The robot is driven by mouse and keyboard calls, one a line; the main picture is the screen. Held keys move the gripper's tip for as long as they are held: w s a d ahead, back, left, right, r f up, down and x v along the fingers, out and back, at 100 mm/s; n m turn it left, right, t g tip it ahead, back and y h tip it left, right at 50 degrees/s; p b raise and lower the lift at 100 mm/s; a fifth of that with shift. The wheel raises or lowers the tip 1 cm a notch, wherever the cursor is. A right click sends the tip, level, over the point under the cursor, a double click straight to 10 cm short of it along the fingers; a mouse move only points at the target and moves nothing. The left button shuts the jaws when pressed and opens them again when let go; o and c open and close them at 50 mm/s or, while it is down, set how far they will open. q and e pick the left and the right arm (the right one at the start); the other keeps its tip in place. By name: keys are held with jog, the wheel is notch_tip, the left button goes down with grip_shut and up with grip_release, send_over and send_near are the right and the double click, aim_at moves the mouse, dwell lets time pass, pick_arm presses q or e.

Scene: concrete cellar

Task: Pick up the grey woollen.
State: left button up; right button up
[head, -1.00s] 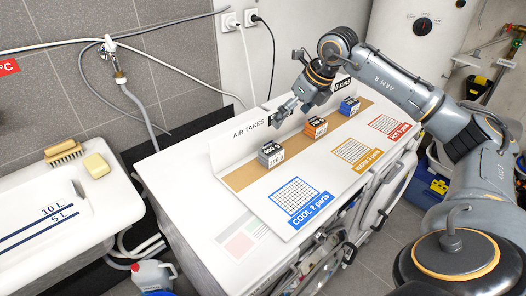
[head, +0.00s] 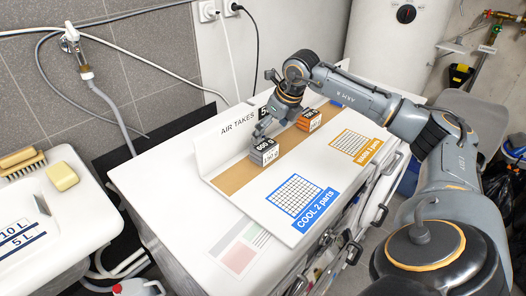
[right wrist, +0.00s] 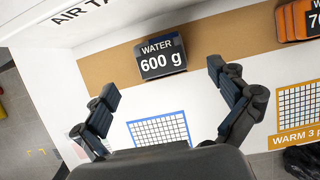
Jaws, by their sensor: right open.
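The grey woollen (head: 265,151) is a small grey block-like bundle with a black "600 g" label. It stands on the brown strip of the white board, and it also shows in the right wrist view (right wrist: 160,58). My right gripper (head: 263,131) is just above and behind it in the head view. In the right wrist view my right gripper (right wrist: 162,80) is open, its fingers spread to either side of the woollen with nothing between them. I cannot tell the exact height gap. My left gripper is not in view.
An orange bundle (head: 308,120) stands farther along the strip, partly behind my arm; it shows in the right wrist view (right wrist: 297,20). The board has a blue "COOL" grid (head: 294,195) and an orange "WARM" grid (head: 354,143). A sink (head: 75,215) with brush and soap is left.

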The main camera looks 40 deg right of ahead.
aim_at(265, 145)
jog(key=x, duration=0.4)
jog(key=p+x, duration=0.1)
jog(key=x, duration=0.2)
jog(key=shift+s+f, duration=0.2)
jog(key=shift+s, duration=0.05)
jog(key=shift+w+f, duration=0.3)
jog(key=shift+f, duration=0.2)
jog(key=c, duration=1.4)
